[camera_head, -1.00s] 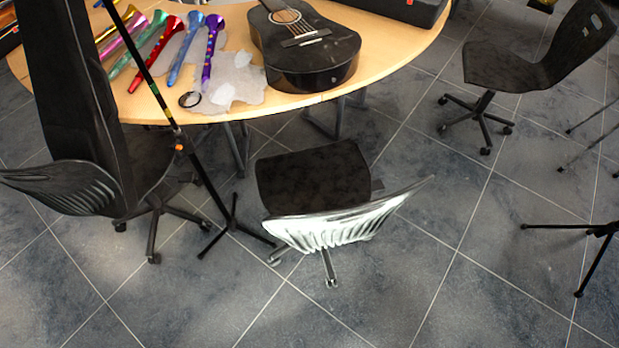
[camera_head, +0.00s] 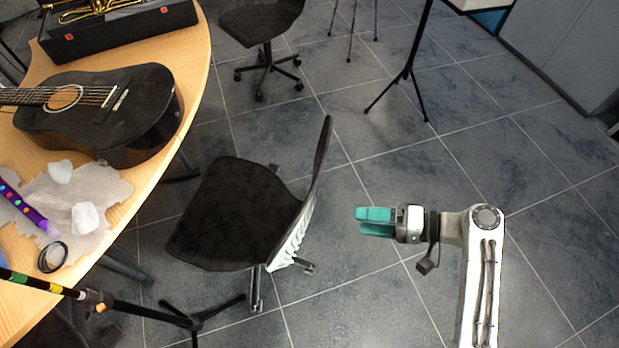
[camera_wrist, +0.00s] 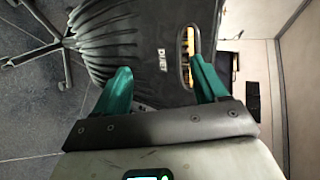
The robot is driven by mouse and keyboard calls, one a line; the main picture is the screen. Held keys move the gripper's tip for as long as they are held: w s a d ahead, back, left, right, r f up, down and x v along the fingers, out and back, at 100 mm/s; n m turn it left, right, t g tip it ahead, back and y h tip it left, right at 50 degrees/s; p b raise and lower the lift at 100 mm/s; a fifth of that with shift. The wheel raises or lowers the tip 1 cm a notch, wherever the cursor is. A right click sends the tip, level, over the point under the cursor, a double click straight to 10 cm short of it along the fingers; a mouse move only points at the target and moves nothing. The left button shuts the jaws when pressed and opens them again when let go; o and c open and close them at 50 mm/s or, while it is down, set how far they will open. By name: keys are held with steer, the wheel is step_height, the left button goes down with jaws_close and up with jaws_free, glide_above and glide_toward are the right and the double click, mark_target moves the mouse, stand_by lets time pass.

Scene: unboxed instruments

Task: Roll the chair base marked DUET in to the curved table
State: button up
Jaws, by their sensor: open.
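A black swivel chair (camera_head: 235,212) stands on the floor beside the curved wooden table (camera_head: 197,75), its seat towards the table edge and its backrest to the right. My gripper (camera_head: 361,221) is right of that backrest, teal fingers pointing left at it, with a gap of floor between in the head view. In the wrist view a ribbed dark chair back (camera_wrist: 112,38) bears the mark DUET near a slot. My open gripper (camera_wrist: 163,88) faces it there, nothing visibly held. The backs appear to be the same one. Whether the fingertips touch it is unclear.
A second black chair (camera_head: 264,22) stands beyond, near the table. A dark stand (camera_head: 195,320) has its feet on the floor below the chair. A tripod (camera_head: 408,72) stands behind my arm. A black guitar (camera_head: 135,118) lies on the table.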

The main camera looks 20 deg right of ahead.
mark_target(309, 177)
step_height(309, 177, up, 4)
steer(key=w+d+r+m+t+y, duration=0.1)
steer(key=w+d+t+y, duration=0.1)
steer(key=w+d+t, duration=0.1)
steer(key=x, duration=0.5)
steer(key=b+x, duration=0.1)
steer(key=x, duration=0.9)
steer(key=shift+w+a+f, duration=0.25)
steer(key=shift+a+f, duration=0.05)
steer(key=shift+a, duration=0.05)
jaws_close()
